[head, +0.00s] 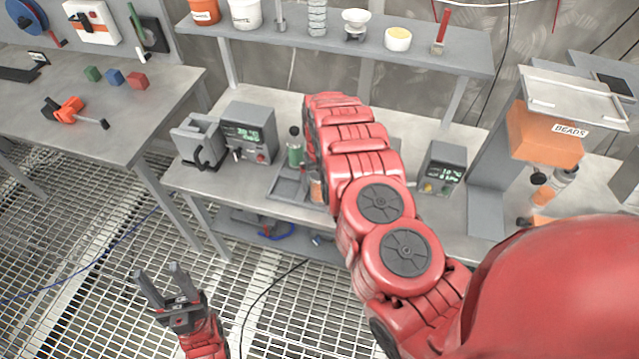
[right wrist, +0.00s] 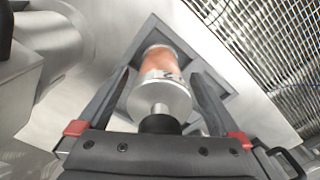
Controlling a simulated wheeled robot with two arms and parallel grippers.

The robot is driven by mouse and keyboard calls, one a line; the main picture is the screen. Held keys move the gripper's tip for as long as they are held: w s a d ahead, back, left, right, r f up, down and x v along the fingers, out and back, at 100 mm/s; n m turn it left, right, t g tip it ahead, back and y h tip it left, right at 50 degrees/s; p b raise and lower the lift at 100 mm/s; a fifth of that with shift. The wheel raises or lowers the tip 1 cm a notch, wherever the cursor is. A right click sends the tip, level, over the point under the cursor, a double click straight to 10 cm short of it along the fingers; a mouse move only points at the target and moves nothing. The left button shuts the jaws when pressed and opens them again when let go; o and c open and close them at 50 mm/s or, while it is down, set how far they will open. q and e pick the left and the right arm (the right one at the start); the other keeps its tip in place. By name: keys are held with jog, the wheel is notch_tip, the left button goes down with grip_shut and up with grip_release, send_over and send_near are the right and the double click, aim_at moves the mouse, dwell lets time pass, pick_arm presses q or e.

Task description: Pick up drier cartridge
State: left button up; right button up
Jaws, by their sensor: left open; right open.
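A drier cartridge (right wrist: 162,80), a clear cylinder with orange filling and a pale metal end cap, shows in the right wrist view over a grey tray. My right gripper (right wrist: 163,92) is open, with one finger on each side of the cartridge; a gap shows beside it. In the head view my red right arm hides that gripper and most of the cartridge; a bit of orange (head: 317,190) shows beside the arm. A green cartridge (head: 295,153) with a dark top stands by the tray. My left gripper (head: 160,270) is open and empty above the grated floor.
The grey tray (head: 285,188) lies on the bench (head: 235,185). Grey instrument boxes stand left (head: 250,130) and right (head: 441,168) of my arm. An orange beads container (head: 543,140) is at right, with another orange cylinder (head: 552,188) below it. A shelf (head: 340,40) runs above.

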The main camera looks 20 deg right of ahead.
jog(key=c, duration=1.6)
jog(key=shift+w+r, duration=0.1)
jog(key=shift+r, duration=0.15)
